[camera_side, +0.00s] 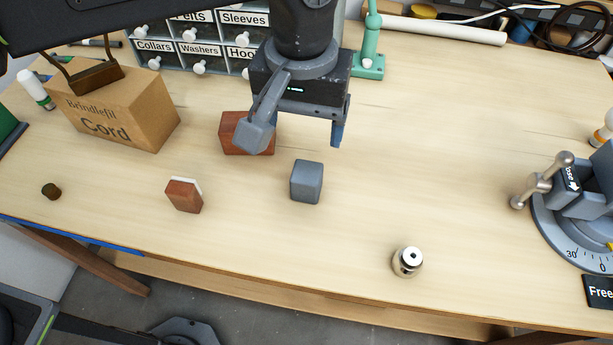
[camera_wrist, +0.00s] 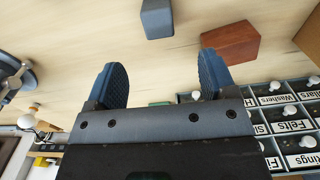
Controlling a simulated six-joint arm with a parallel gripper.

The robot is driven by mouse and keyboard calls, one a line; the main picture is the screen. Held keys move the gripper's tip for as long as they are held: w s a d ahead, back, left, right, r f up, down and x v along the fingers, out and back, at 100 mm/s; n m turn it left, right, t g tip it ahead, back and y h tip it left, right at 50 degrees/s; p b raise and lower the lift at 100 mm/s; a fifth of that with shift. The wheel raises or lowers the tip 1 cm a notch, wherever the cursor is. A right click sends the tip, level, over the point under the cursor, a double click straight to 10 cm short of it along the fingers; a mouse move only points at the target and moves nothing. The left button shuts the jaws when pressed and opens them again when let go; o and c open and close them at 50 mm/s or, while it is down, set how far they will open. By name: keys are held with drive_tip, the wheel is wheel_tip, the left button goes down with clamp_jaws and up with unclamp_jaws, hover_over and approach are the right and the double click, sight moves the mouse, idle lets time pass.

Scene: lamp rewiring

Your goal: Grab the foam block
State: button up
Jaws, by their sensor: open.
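A grey-blue block (camera_side: 307,181) with rounded edges, which looks like the foam block, sits on the wooden table just in front of my gripper. It also shows at the top of the wrist view (camera_wrist: 157,18), partly cut off by the frame edge. My gripper (camera_side: 296,138) is open and empty above the table, behind the grey block. In the wrist view, the two fingers of my gripper (camera_wrist: 163,65) are wide apart with bare table between them, and the block lies beyond their tips.
A red-brown block (camera_side: 232,130) sits partly behind my left finger. A white-topped red block (camera_side: 184,196), a small dark cylinder (camera_side: 51,191) and a metal cylinder (camera_side: 407,262) stand forward. A cord box (camera_side: 120,115) is left, a vise (camera_side: 580,195) right. Table right of the grey block is clear.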

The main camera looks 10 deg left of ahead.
sight(306, 174)
drive_tip(key=f, duration=0.8)
drive_tip(key=shift+d, duration=0.2)
drive_tip(key=shift+w+f, duration=0.15)
drive_tip(key=shift+f, duration=1.4)
drive_tip(key=shift+w+f, duration=0.1)
drive_tip(key=shift+f, duration=1.4)
drive_tip(key=c, duration=1)
drive_tip(key=shift+r, duration=0.15)
